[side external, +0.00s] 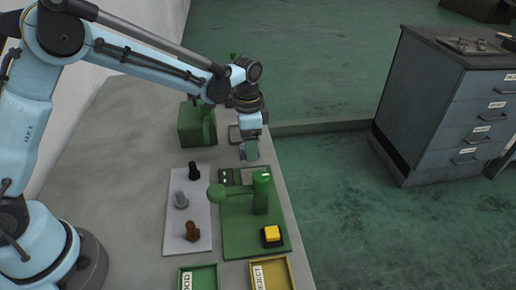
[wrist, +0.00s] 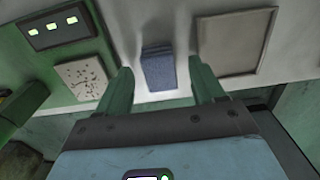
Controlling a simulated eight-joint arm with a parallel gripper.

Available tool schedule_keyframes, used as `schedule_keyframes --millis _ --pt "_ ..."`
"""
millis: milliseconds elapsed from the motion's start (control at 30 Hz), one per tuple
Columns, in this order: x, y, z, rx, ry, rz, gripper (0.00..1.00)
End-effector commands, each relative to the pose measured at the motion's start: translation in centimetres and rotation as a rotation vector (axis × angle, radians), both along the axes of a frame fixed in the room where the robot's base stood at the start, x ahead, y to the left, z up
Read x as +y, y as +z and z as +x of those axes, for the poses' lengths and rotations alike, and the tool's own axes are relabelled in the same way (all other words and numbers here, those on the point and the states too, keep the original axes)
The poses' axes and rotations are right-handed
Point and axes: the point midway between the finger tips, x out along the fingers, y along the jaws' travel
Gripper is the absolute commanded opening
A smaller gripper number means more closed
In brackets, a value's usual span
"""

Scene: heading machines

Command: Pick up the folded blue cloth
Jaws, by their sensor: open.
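The folded blue cloth (wrist: 158,68) is a small blue-grey stack on the pale table top in the wrist view. My gripper (wrist: 160,76) is open, with one green finger on each side of the cloth's near end. The fingers look apart from the cloth, and their height above it is hard to tell. In the side view my gripper (side external: 249,152) hangs over the table near its right edge, pointing down. I cannot make out the cloth there; the gripper seems to hide it.
A square grey tray (wrist: 233,42) lies right of the cloth. Left of it are a panel with lit windows (wrist: 55,31) and a speckled plate (wrist: 82,77).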

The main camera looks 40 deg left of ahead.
Motion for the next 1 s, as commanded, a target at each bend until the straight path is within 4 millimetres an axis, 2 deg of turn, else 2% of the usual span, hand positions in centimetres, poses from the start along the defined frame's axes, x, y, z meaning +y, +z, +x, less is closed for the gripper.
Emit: schedule_keyframes --millis 300,600,700,1000 --pt "-0.01 -0.53 -0.01 0.000 0.000 0.000 0.67" --pt "-0.01 -0.50 -0.01 0.000 0.000 0.000 0.21" --pt "-0.01 -0.50 -0.01 0.000 0.000 0.000 0.08" --pt "-0.01 -0.24 0.00 0.000 0.000 0.000 0.08"
